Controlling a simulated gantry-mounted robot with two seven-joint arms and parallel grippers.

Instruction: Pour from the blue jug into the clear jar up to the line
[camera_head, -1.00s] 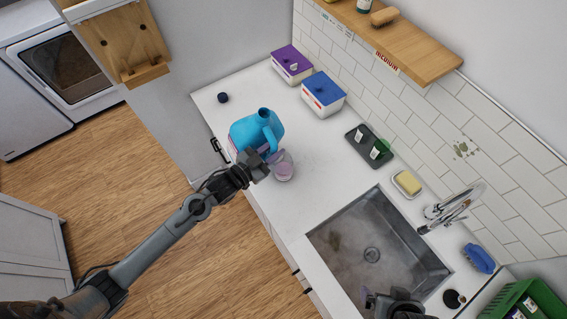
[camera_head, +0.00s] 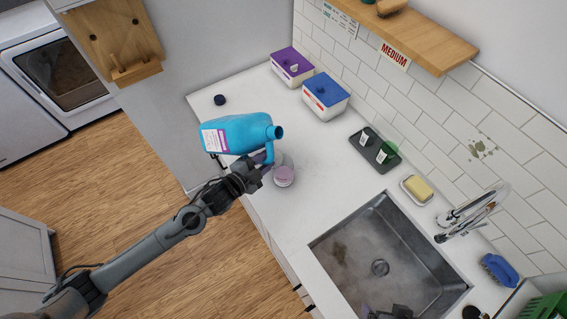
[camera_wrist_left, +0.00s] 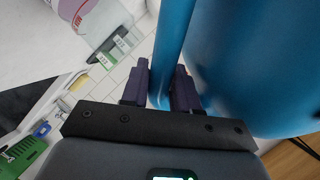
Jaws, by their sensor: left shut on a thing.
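The blue jug (camera_head: 235,134), with a white and purple label, is tilted far over, its mouth pointing right. My left gripper (camera_head: 264,166) is shut on its handle; in the left wrist view the fingers (camera_wrist_left: 160,90) close around the handle beside the jug's body (camera_wrist_left: 245,65). The clear jar (camera_head: 284,177) stands on the counter just right of the gripper, below the jug's mouth, with pinkish-purple contents. The jar (camera_wrist_left: 95,22) is cut off in the wrist view, where a red mark shows. No stream is visible. My right gripper (camera_head: 384,312) is mostly cut off at the bottom edge.
A dark cap (camera_head: 220,100) lies on the white counter (camera_head: 320,150). Purple-lidded (camera_head: 292,67) and blue-lidded (camera_head: 325,95) boxes stand by the tiled wall. A dark tray (camera_head: 366,152), yellow sponge (camera_head: 417,189), sink (camera_head: 350,250) and faucet (camera_head: 470,212) lie to the right.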

